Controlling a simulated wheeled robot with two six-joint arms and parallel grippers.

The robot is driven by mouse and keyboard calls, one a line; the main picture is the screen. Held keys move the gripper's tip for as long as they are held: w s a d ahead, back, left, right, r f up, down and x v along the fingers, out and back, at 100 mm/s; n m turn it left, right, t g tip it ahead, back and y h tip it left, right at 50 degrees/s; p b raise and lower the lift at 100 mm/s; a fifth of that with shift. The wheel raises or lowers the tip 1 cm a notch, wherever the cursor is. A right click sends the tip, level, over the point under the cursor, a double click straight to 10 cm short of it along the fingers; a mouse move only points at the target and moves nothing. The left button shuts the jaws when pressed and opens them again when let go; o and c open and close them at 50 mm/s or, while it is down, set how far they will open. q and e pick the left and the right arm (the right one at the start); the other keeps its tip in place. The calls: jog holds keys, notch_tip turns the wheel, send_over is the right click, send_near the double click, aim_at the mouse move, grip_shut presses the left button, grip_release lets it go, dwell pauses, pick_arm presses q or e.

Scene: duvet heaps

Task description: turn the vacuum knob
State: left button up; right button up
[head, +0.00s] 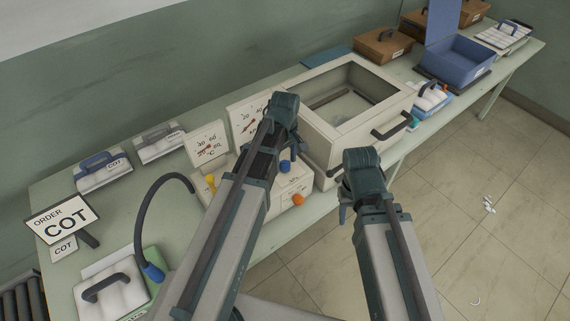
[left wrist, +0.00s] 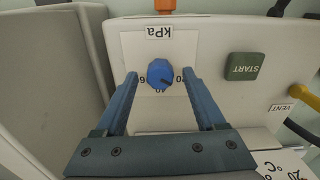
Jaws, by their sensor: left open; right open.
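The vacuum knob is a blue faceted knob (left wrist: 160,74) on a white scale plate marked kPa, on the cream control box. It also shows in the head view (head: 285,166), just right of my left forearm. My left gripper (left wrist: 160,82) is open, with one finger on each side of the knob and a visible gap to both. My right gripper (head: 342,192) is open and empty, in front of the chamber's near corner, right of the control box.
A green START button (left wrist: 246,66), a yellow vent lever (head: 210,183) and an orange knob (head: 297,199) share the control box. A cream chamber (head: 346,150) with a glass lid stands right of it. Dial gauges (head: 207,144) stand behind. A black hose (head: 142,212) arches at left.

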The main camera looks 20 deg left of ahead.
pick_arm(q)
grip_shut()
dwell(0.3)
jog(key=m, duration=0.5)
jog(key=shift+m, duration=0.4)
jog(key=m, duration=1.2)
jog(key=shift+m, duration=0.3)
jog(key=m, duration=0.5)
jog(key=shift+m, duration=0.4)
